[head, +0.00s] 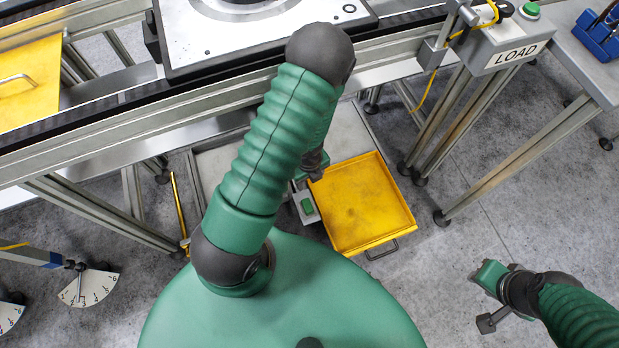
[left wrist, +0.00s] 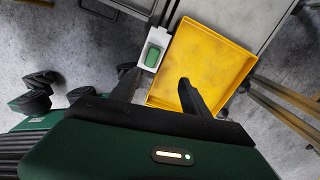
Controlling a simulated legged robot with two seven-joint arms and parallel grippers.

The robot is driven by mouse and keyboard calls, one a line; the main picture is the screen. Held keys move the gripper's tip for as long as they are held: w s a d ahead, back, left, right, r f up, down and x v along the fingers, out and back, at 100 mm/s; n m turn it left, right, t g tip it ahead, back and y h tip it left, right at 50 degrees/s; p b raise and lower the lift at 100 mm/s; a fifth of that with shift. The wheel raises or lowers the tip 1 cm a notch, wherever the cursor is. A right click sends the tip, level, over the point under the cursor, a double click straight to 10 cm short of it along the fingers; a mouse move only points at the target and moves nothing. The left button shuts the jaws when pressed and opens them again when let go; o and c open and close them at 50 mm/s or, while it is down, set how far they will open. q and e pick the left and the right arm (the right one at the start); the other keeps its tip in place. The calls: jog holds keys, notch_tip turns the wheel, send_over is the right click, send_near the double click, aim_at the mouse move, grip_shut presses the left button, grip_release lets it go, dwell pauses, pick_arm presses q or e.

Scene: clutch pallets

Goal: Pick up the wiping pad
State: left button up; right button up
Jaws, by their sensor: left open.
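A small green block (left wrist: 153,56) sits in a pale holder beside the yellow tray; I take it for the wiping pad. It also shows in the head view (head: 307,206), just right of my left arm. My left gripper (left wrist: 158,88) is open, its two dark fingers apart with nothing between them. The green block lies beyond the fingertips in the left wrist view, nearer the left finger. In the head view my left arm hides most of that gripper. My right gripper (head: 492,302) is at the lower right, over bare floor; its jaw opening is unclear.
The yellow tray (head: 365,205) with raised rims lies right of the pale holder (head: 300,203). A conveyor frame (head: 400,62) with metal legs crosses above. A LOAD box (head: 505,55) stands at the upper right. Grey floor (head: 540,215) is clear on the right.

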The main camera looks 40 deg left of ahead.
pick_arm(q)
jog(key=f+b, duration=0.2)
jog(key=f, duration=0.3)
jog(key=s+f+m+b, duration=0.1)
jog(key=f+b, duration=0.2)
jog(key=f, duration=0.2)
jog(key=s+f+m+b, duration=0.1)
jog(key=f+b, duration=0.2)
jog(key=f, duration=0.1)
jog(key=shift+d+f, duration=0.35)
jog(key=shift+f, duration=0.7)
jog(key=f+b, duration=0.4)
jog(key=shift+w+a+f, duration=0.15)
jog(key=shift+w+f, duration=0.05)
jog(key=shift+f, duration=0.2)
jog(key=shift+r, duration=0.15)
grip_shut()
pick_arm(e)
jog(key=s+x, duration=0.3)
jog(key=x, duration=1)
jog(key=shift+s+d+f, duration=0.3)
jog(key=shift+d+f, duration=0.05)
